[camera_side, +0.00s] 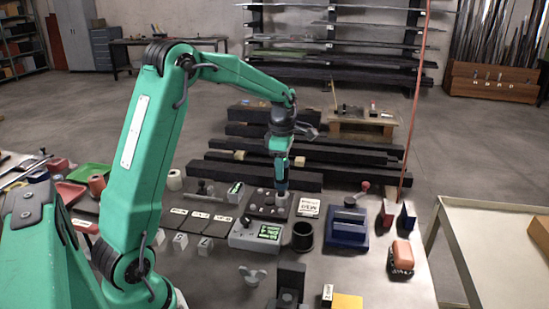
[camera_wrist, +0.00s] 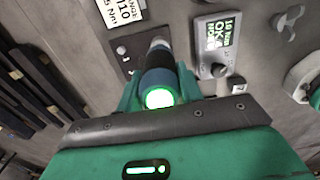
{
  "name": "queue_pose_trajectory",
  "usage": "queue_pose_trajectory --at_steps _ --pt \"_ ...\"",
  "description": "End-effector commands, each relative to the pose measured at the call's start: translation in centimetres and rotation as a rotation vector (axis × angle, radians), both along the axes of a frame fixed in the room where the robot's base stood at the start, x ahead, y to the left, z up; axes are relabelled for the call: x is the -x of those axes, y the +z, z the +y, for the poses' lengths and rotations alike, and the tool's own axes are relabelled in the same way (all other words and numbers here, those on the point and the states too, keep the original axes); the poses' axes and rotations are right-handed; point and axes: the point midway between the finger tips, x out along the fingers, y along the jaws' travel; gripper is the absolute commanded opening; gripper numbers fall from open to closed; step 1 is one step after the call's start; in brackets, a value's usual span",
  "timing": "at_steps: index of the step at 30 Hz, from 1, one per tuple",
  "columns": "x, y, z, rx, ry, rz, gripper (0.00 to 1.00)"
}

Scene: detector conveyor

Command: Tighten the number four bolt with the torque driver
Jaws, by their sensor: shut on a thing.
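My gripper (camera_side: 280,160) is shut on the torque driver (camera_side: 281,184), a dark and blue cylinder held upright. In the wrist view the driver (camera_wrist: 160,82) points away from the camera, with a lit green ring at its near end. Its lower end is over the dark bolt plate (camera_side: 262,212), which also shows in the wrist view (camera_wrist: 125,47) with a few round bolt heads. The driver hides part of the plate. I cannot tell whether its tip touches a bolt, or read which bolt is number four.
A grey unit (camera_side: 243,237) with a green-lit display stands in front of the plate; its display (camera_wrist: 217,38) reads "OK". A black cup (camera_side: 303,237), a blue fixture (camera_side: 346,230) and a white card (camera_side: 308,207) are to the right. Black bars (camera_side: 250,173) lie behind.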

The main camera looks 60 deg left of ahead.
Motion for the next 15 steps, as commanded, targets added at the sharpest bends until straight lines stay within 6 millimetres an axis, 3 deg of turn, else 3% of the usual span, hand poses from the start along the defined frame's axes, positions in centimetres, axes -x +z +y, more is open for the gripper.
queue_pose_trajectory --at_steps 15 --pt "-0.1 2.5 0.0 -0.001 0.000 -0.004 0.00"
